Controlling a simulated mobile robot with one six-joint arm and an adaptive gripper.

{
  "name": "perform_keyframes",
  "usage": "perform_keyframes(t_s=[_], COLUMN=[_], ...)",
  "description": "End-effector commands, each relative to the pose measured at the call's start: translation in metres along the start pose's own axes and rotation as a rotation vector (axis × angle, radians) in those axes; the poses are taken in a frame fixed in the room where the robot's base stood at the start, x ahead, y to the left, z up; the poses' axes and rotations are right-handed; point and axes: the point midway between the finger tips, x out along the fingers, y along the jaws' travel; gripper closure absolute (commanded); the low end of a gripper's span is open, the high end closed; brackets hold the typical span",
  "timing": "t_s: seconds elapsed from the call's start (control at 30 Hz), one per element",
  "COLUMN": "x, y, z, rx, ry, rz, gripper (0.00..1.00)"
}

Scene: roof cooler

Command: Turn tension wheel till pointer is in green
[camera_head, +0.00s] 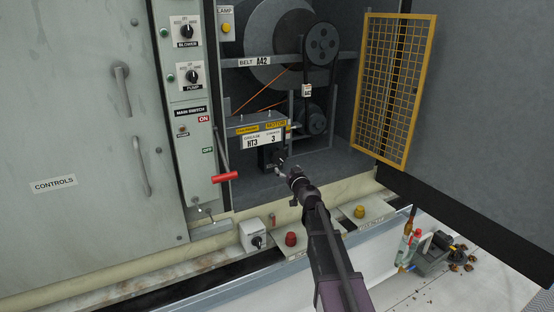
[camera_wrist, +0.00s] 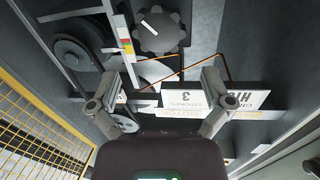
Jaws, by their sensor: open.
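The tension wheel (camera_wrist: 160,33), a dark scalloped knob with a white mark, shows at the top of the wrist view. Left of it is a narrow coloured scale (camera_wrist: 125,38) with red, yellow and green bands; I cannot make out the pointer's exact place on it. My gripper (camera_wrist: 163,88) is open and empty, its fingers spread below the wheel in that view and apart from it.
Belt pulleys (camera_head: 321,44) stand above and behind the motor unit. A yellow mesh guard (camera_head: 393,90) hangs open at right. A red-handled lever (camera_head: 225,177) sticks out at left. Red (camera_head: 290,239) and yellow (camera_head: 359,211) buttons sit on the ledge below.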

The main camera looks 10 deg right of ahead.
Motion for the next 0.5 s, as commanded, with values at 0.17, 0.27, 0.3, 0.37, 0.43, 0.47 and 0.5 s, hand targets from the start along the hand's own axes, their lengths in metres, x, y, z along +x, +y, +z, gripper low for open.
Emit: perform_keyframes(t_s=[0.17,0.27,0.3,0.37,0.43,0.47,0.5], x=[0.032,0.048,0.053,0.062,0.071,0.074,0.079], y=[0.001,0.001,0.001,0.001,0.001,0.001,0.001], z=[0.0,0.0,0.0,0.0,0.0,0.0,0.0], rx=[0.0,0.0,0.0,0.0,0.0,0.0,0.0], ry=[0.0,0.0,0.0,0.0,0.0,0.0,0.0], rz=[0.0,0.0,0.0,0.0,0.0,0.0,0.0], gripper=[0.0,0.0,0.0,0.0,0.0,0.0,0.0])
